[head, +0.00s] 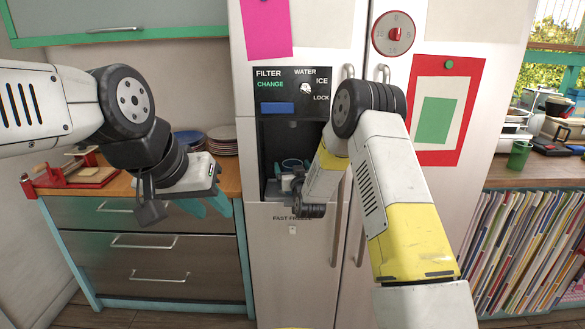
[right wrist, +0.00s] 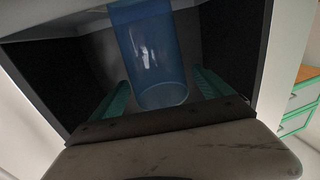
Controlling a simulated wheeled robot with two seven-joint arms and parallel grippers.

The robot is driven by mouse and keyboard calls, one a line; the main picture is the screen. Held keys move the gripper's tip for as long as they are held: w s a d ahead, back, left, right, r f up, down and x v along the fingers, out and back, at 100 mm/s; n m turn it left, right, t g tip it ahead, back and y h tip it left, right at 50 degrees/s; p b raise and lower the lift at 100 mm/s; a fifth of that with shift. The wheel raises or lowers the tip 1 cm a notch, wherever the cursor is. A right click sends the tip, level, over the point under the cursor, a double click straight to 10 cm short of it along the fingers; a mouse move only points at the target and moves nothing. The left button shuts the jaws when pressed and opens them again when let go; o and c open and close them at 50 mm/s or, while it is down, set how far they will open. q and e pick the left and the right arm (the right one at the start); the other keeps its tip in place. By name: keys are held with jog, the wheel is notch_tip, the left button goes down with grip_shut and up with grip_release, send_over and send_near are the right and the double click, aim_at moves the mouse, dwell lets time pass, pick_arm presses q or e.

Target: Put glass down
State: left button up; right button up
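A blue see-through glass (right wrist: 155,60) stands out in the right wrist view, in the dark dispenser recess (right wrist: 225,40) of the fridge. In the head view it shows small and bluish (head: 291,164), partly hidden by my right gripper. My right gripper (head: 290,178) reaches into the recess. In the right wrist view its two teal fingers (right wrist: 160,92) are spread on either side of the glass, with gaps visible beside its base. Whether the glass rests on anything is unclear. My left gripper (head: 206,206) is open and empty in front of the drawer counter.
The fridge (head: 290,265) has closed doors with handles beside the recess. At left, a wooden counter (head: 115,186) over drawers holds stacked plates (head: 222,142) and a red press-like item (head: 75,173). At right, a shelf holds a green cup (head: 518,155) above many upright books.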

jog(key=shift+s+f, duration=0.1)
jog(key=shift+s, duration=0.05)
jog(key=s, duration=0.2)
jog(key=s+d, duration=0.1)
jog(key=s, duration=0.4)
jog(key=shift+s+d, duration=0.2)
jog(key=shift+d, duration=0.05)
grip_shut()
dwell(0.3)
dwell(1.0)
